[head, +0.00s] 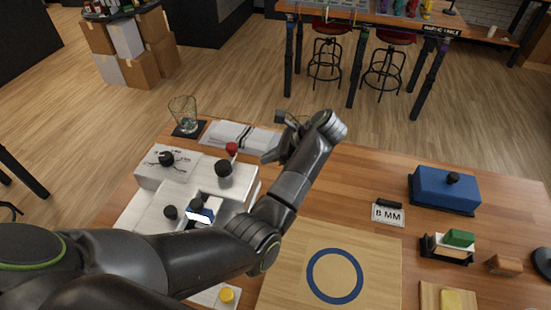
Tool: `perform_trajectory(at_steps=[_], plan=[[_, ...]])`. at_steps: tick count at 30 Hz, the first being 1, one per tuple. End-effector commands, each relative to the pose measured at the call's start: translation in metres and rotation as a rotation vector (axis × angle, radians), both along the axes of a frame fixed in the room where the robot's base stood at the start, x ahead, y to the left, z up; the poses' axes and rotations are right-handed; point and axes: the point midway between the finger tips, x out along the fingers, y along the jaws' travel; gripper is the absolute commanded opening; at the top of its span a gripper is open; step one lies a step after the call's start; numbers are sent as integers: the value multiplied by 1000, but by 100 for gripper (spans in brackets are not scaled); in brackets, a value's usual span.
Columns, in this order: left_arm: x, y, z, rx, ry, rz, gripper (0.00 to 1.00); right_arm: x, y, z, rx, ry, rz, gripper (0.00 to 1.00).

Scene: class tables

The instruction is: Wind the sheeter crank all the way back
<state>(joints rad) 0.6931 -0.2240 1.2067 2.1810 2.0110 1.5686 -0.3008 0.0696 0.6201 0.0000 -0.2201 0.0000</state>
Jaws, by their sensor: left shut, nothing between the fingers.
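The sheeter (137,208) is a white machine with black knobs on the left part of the wooden table. A red ball knob (232,148) stands at its back right, near a black-topped post (224,172). I cannot tell for certain which part is the crank. My left arm crosses in front of the machine and hides its lower part. My left gripper (277,140) is above the table, right of the red knob and apart from it. It is shut and empty. My right gripper is out of view.
A glass (183,110) stands at the table's back left, beside an open book (240,135). A board with a blue ring (377,252) lies at front centre. A "8 MM" card (388,213), a blue lidded box (445,188) and coloured blocks (458,239) sit to the right.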

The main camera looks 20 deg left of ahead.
Motion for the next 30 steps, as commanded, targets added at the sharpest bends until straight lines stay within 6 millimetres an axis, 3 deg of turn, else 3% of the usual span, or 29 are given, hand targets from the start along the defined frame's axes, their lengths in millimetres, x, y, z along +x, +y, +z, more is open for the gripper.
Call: perform_trajectory(at_steps=[1, 11, 18, 30], plan=[[-1, 7, -12, 1, -1, 1, 0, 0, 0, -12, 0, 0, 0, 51], [-2, 40, -44, 2, -1, 1, 0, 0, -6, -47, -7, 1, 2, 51], [-4, 72, -38, 2, -2, 1, 0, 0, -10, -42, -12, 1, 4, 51], [-5, 78, -38, 1, -1, -1, 0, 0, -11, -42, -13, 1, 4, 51]])
